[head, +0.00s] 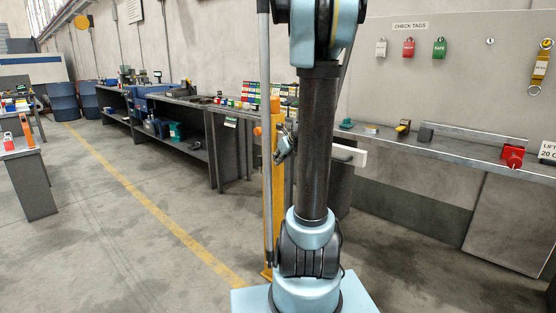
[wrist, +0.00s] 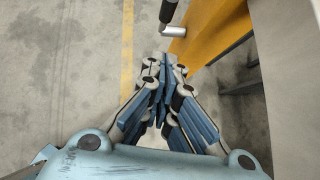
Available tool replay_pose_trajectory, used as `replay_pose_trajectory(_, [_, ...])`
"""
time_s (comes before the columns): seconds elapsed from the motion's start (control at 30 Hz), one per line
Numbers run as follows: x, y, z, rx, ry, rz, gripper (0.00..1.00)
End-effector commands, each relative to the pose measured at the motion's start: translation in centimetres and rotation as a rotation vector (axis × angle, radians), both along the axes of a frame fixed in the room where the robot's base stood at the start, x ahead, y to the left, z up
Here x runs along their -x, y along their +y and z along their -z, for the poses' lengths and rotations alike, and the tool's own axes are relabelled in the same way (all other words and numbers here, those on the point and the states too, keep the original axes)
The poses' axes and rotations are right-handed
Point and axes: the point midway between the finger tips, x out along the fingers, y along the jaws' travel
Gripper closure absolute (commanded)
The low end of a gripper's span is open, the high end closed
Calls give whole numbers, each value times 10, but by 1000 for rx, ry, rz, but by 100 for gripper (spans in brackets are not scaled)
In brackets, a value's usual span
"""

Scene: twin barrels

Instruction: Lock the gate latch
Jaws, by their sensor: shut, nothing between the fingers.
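A yellow-orange post (head: 270,215) stands on the floor just left of my arm; it fills the upper right of the wrist view (wrist: 212,28). A small silver fitting (wrist: 174,31) with a black upright part (wrist: 168,10) sits against the post's left edge in the wrist view. I cannot tell whether this fitting is the gate latch or how it is set. My gripper (wrist: 168,66) is shut and empty, with its fingertips a little below the fitting in the picture, apart from it. In the head view my gripper (head: 285,143) shows beside the post, partly hidden by my arm.
A pale bar (head: 349,155) shows right of my arm. A grey shelf bench (head: 480,146) with a red item (head: 513,156) runs along the right wall. Dark workbenches (head: 190,140) line the back wall.

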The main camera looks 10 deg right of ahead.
Motion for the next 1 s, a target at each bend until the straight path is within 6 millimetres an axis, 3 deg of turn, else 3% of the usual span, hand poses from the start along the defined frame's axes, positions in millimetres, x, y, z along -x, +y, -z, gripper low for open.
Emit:
replay_pose_trajectory(0.7, [-48,23,52,0,1,-2,100])
replay_pose_trajectory(1.0, [-78,36,51,1,0,-1,100])
